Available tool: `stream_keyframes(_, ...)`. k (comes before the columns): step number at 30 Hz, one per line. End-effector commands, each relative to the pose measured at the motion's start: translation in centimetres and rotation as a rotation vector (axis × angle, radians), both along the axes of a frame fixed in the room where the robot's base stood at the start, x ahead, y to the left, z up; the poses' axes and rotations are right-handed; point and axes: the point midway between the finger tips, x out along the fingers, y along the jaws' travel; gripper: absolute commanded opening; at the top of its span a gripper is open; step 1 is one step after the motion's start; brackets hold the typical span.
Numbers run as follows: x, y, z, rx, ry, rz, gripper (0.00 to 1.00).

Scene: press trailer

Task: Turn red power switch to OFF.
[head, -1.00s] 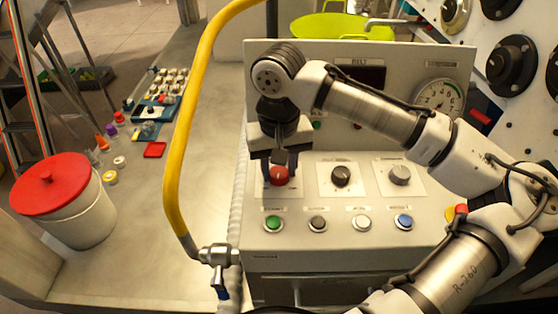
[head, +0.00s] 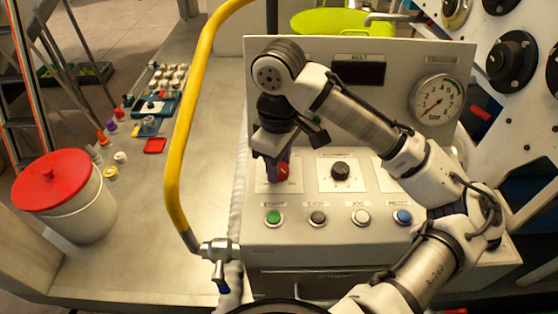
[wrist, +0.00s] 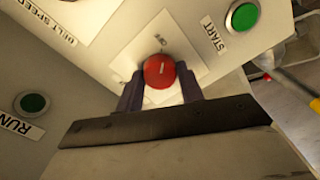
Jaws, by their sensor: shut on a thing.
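The red power switch (head: 283,172) is a round knob on a white plate at the left of the control panel (head: 300,240). In the wrist view my gripper (wrist: 160,88) is rotated against the plate. In the head view the gripper partly hides the knob and its plate.
A black knob (head: 340,172) sits to the right on its own plate. Below is a row of buttons, with green (head: 273,217) and blue (head: 403,216) at its ends. A yellow hose (head: 188,110) rises left of the panel. A red-lidded bin (head: 70,195) stands far left.

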Motion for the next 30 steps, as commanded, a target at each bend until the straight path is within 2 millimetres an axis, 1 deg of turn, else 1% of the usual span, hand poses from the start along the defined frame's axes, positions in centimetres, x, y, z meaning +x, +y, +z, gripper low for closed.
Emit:
stream_keyframes(9, 0.06, -0.02, 0.1, 0.001, -0.003, 0.094, 0.15)
stream_keyframes(23, 0.06, -0.01, 0.1, 0.001, -0.003, 0.108, 0.15)
stream_keyframes(24, 0.06, -0.01, 0.11, 0.001, -0.003, 0.108, 0.39)
stream_keyframes(29, 0.04, -0.01, 0.08, 0.0, -0.001, 0.108, 0.59)
stream_keyframes(30, 0.03, -0.01, 0.07, 0.0, -0.001, 0.108, 0.59)
